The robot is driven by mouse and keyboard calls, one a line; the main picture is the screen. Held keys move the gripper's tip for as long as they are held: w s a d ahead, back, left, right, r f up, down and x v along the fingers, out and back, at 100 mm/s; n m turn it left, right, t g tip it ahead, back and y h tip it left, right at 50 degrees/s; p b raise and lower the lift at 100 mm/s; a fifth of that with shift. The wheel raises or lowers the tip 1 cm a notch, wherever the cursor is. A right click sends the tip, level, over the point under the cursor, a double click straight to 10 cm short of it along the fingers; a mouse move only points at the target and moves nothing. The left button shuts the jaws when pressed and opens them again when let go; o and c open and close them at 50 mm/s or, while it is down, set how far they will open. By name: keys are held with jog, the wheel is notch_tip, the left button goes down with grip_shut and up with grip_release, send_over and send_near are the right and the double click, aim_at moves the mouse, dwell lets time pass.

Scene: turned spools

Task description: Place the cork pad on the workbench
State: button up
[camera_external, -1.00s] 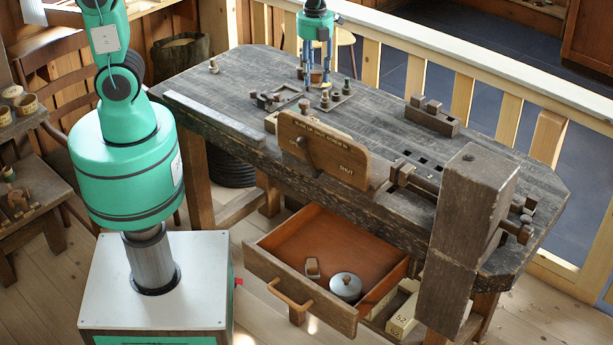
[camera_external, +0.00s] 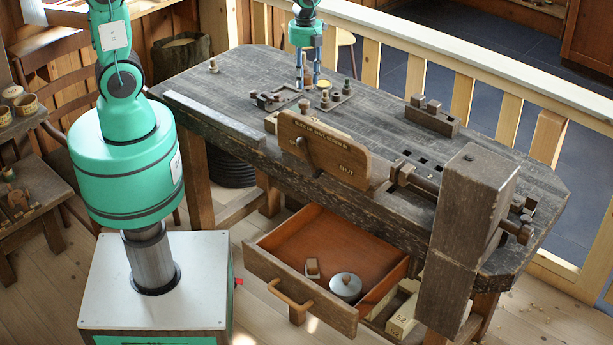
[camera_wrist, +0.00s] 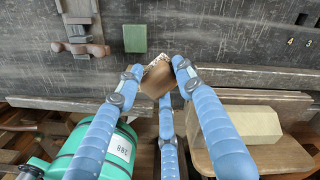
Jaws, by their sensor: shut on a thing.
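My gripper (camera_external: 307,86) is over the far left part of the workbench (camera_external: 375,110), pointing down. In the wrist view my gripper (camera_wrist: 157,78) has its blue fingers closed around a brown piece with a speckled edge, which looks like the cork pad (camera_wrist: 157,80). The fingers hide part of it. The dark, worn bench top also shows in the wrist view (camera_wrist: 220,35). I cannot tell whether the pad touches it.
A green block (camera_wrist: 135,38) lies on the bench top. Small fittings (camera_external: 335,100) stand close to my gripper. A wooden board (camera_external: 325,150) rises at the bench's front edge. The bench's back middle is clear.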

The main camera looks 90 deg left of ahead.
notch_tip(320, 180, down, 9)
jog(key=shift+w+f, duration=0.1)
dwell(0.3)
jog(key=w+a, duration=0.1)
jog(key=w, duration=0.3)
jog(key=w+a+f+b, duration=0.1)
jog(key=w+a, duration=0.1)
jog(key=w, duration=0.3)
jog(key=w+a+b, duration=0.1)
jog(key=w, duration=0.4)
jog(key=shift+w+a+f, duration=0.2)
jog(key=shift+a, duration=0.05)
jog(key=shift+w, duration=0.1)
jog(key=shift+w+a, duration=0.15)
jog(key=shift+w, duration=0.15)
jog(key=shift+f+b, duration=0.55)
jog(key=shift+f, duration=1.25)
jog(key=shift+f, duration=0.1)
